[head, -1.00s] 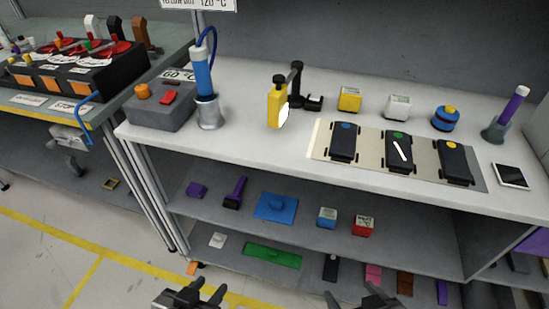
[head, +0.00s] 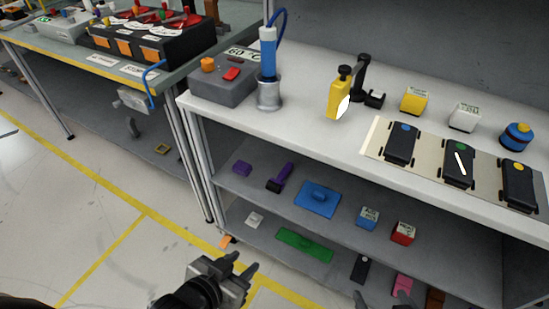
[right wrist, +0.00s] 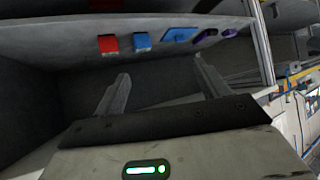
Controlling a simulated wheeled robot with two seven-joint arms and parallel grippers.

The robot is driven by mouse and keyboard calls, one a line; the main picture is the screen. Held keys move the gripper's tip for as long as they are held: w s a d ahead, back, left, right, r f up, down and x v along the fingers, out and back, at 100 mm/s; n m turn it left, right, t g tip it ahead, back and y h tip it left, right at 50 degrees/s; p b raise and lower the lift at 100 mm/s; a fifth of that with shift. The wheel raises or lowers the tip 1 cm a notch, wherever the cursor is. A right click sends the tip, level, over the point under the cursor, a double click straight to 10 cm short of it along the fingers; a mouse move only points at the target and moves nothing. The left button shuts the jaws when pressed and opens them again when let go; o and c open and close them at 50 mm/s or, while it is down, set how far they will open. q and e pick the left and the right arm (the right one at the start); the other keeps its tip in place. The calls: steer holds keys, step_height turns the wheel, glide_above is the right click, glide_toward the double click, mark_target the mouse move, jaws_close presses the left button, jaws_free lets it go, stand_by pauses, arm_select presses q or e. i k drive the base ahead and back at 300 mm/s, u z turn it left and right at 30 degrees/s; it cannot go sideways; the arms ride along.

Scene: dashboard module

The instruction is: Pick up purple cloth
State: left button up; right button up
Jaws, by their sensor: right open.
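A small purple piece (head: 242,168) lies at the left end of the middle shelf; I cannot tell for sure that it is the cloth. A purple thing with a dark end (head: 279,178) lies just right of it. Two small purple things also show in the right wrist view (right wrist: 229,33), beyond the fingers. My left gripper (head: 244,265) is in front of the shelves, low in the head view, fingers apart and empty. My right gripper (head: 382,298) shows only its fingertips at the bottom edge; in the right wrist view (right wrist: 162,76) it is open and empty.
The middle shelf (head: 340,222) also holds a blue piece (head: 317,199), a blue block (head: 368,217) and a red block (head: 403,233). A green piece (head: 305,244) lies on the bottom shelf. The white tabletop (head: 310,130) overhangs the shelves. Floor at left is clear.

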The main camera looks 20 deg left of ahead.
mark_target(241, 167)
steer(key=z, duration=2.4)
steer(key=k, duration=1.1)
steer(key=u, duration=1.5)
steer(key=i, duration=0.5)
